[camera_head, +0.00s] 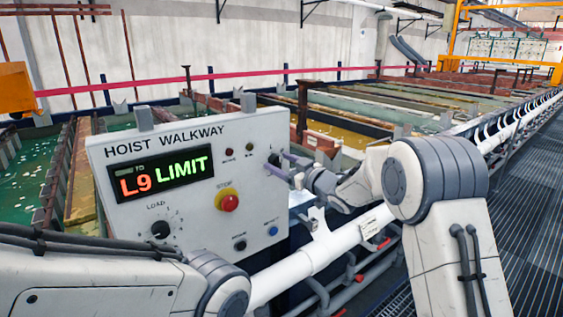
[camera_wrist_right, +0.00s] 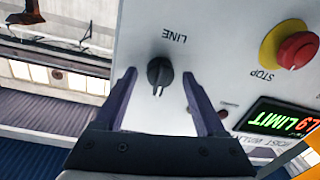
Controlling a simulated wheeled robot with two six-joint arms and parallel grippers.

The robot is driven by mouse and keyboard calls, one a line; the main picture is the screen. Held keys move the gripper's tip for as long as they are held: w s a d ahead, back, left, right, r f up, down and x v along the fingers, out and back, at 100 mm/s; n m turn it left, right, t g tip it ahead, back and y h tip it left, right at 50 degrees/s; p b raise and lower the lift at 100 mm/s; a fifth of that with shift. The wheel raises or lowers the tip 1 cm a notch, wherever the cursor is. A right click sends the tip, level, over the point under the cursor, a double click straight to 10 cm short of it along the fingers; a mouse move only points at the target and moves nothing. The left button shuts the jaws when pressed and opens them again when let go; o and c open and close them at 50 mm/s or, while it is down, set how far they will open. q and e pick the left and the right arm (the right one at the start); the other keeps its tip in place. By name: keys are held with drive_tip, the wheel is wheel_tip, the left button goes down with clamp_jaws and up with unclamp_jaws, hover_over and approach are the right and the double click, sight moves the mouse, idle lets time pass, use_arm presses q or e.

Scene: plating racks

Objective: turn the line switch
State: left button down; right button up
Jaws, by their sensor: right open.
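The line switch is a black rotary knob (camera_wrist_right: 160,74) under the label LINE, on the white HOIST WALKWAY control panel (camera_head: 107,152). In the head view the knob (camera_head: 274,158) is partly hidden by my right gripper (camera_head: 277,165). The right gripper is open, its purple-grey fingers pointing at the panel. In the right wrist view the knob shows between the two fingertips, with a gap on each side. I cannot tell how close the tips are to the panel face. My left arm crosses the lower left of the head view; its gripper is out of frame.
The panel also has a lit display reading L9 LIMIT (camera_head: 161,174), a red STOP button (camera_head: 228,202), a LOAD dial (camera_head: 160,230), small lamps and lower buttons. Plating tanks (camera_head: 400,112) lie behind. A white pipe (camera_head: 310,255) runs below, with a grated walkway (camera_head: 535,170) at right.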

clamp_jaws()
drive_tip(key=m+p, duration=0.3)
drive_tip(key=m, duration=0.9)
drive_tip(key=shift+d+f+t+p, duration=0.1)
drive_tip(key=shift+t+p, duration=0.2)
drive_tip(key=shift+p, duration=0.1)
idle(0.4)
unclamp_jaws()
